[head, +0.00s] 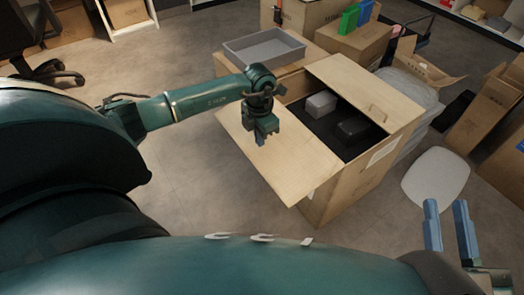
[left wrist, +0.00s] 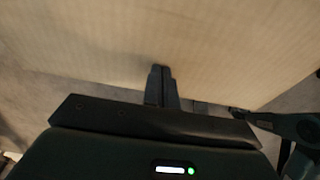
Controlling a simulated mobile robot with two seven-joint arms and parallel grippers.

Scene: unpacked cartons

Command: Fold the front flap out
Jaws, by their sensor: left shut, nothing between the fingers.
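The open carton (head: 345,190) stands right of centre in the head view. Its front flap (head: 300,165) slopes outward and down from the near left edge of the opening. My left gripper (head: 266,139) is shut and empty above the flap's left part. In the left wrist view its closed fingertips (left wrist: 162,69) point at a broad cardboard face (left wrist: 160,35); they are at or very near it, and I cannot tell whether they touch. My right gripper (head: 446,206) is open and empty at the lower right, away from the carton.
The carton's far flap (head: 365,88) lies folded out. Inside are a light grey item (head: 321,104) and a dark item (head: 357,128). A grey tray (head: 264,48) on a box stands behind. A white stool seat (head: 436,178) is at the right. Floor is clear left of the carton.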

